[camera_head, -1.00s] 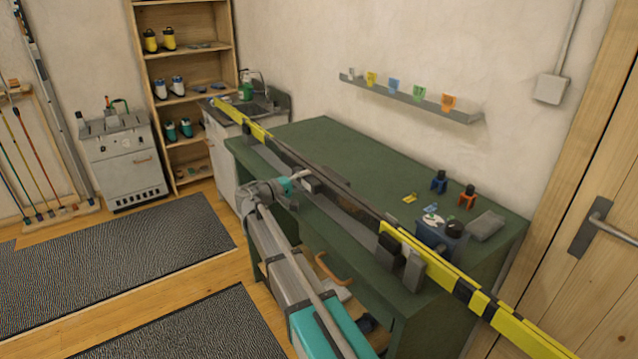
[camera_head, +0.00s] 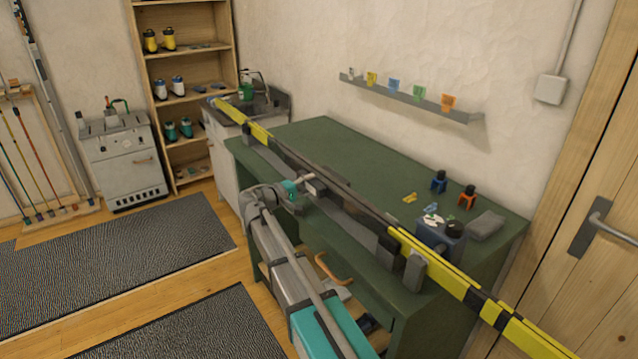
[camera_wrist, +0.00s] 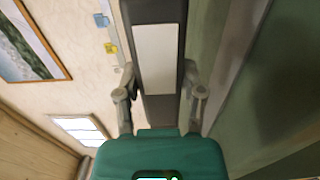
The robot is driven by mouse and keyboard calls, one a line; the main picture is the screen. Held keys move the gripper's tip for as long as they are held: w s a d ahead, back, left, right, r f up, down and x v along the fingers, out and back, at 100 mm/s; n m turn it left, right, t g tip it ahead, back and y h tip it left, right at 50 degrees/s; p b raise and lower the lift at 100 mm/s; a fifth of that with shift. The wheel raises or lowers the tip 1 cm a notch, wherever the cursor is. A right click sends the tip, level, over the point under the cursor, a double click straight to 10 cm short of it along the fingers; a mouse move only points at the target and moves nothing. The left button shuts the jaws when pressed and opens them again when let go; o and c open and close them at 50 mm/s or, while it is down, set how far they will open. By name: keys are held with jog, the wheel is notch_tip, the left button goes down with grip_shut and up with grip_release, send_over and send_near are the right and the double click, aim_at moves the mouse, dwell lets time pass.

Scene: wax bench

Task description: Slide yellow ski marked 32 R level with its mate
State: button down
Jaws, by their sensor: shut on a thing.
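A pair of long yellow and black skis (camera_head: 445,275) lies side by side along the bench's front edge, overhanging its right end. Their black bands at the near end look staggered, and the yellow ends are not flush in the picture. I cannot read the mark 32 R. My gripper (camera_head: 308,183) reaches the skis near their middle from the front. In the wrist view my gripper (camera_wrist: 160,78) is shut with one finger on each side of a dark ski section (camera_wrist: 160,110) with a pale plate on top. The fingertip contact is partly hidden.
Grey vises (camera_head: 414,270) stand along the front edge of the green bench (camera_head: 340,142). The bench's middle is clear. A door (camera_head: 590,270) is at right.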

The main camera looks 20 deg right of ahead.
jog(key=shift+s+d, duration=0.25)
jog(key=shift+s, duration=0.55)
jog(key=shift+a, duration=0.1)
dwell(1.4)
jog(key=shift+c, duration=0.6)
grip_release()
jog(key=v, duration=1.2)
